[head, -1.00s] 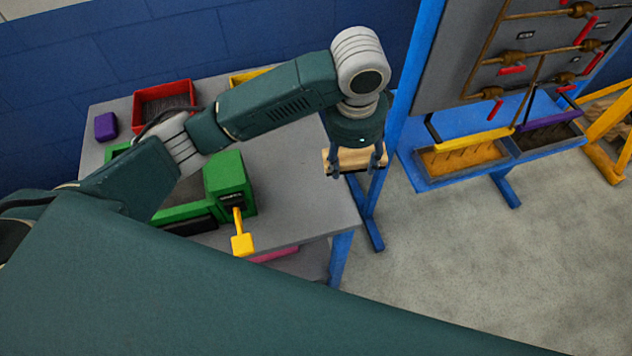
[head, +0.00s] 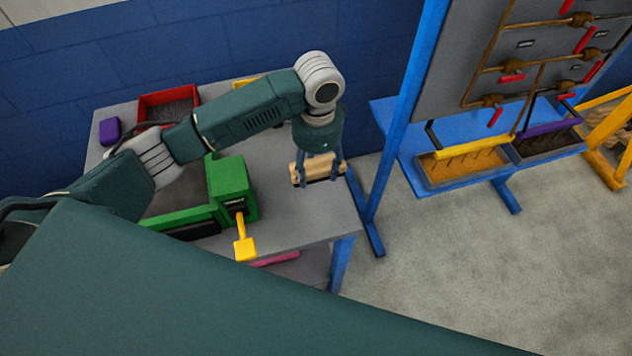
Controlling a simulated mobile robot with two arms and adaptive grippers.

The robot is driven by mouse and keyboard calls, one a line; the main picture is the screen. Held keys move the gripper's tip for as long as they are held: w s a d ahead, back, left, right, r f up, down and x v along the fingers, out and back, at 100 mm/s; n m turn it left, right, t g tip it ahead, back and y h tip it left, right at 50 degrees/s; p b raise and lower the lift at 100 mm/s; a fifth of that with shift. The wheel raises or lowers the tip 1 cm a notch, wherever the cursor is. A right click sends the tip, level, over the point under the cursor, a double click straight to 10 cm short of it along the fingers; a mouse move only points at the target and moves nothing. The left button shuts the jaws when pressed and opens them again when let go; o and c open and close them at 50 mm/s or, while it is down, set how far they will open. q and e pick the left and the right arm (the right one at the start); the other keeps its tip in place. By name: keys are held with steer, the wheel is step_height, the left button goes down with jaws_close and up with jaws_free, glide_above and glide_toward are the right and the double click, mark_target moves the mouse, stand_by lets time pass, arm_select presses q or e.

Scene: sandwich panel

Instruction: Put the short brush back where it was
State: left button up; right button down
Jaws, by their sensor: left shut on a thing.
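My left gripper (head: 319,177) points down above the right part of the grey table (head: 290,225). It is shut on a pale wooden block-shaped thing (head: 322,169), which looks like the short brush. The brush lies level between the fingers. I cannot tell whether it touches the table or hangs just above it. Its bristles are not clearly visible. My right gripper is out of view.
A green machine (head: 229,182) with a yellow lever (head: 242,243) stands left of the gripper. A red bin (head: 168,104) and a purple block (head: 109,130) are at the back left. A blue-framed panel with trays (head: 463,166) stands at the right. The table's right end is bare.

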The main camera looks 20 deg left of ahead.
mark_target(317, 169)
arm_select(q)
step_height(317, 169, down, 7)
steer(key=shift+r+p, duration=0.15)
steer(key=shift+p, duration=0.25)
steer(key=shift+f, duration=0.4)
steer(key=o, duration=1)
steer(key=shift+f, duration=0.1)
steer(key=r, duration=0.5)
steer(key=r+b, duration=0.1)
steer(key=r, duration=0.5)
steer(key=shift+w+d+r, duration=0.1)
steer(key=shift+d+r, duration=0.1)
steer(key=shift+r, duration=0.05)
steer(key=shift+r+b, duration=0.3)
steer(key=shift+r, duration=0.1)
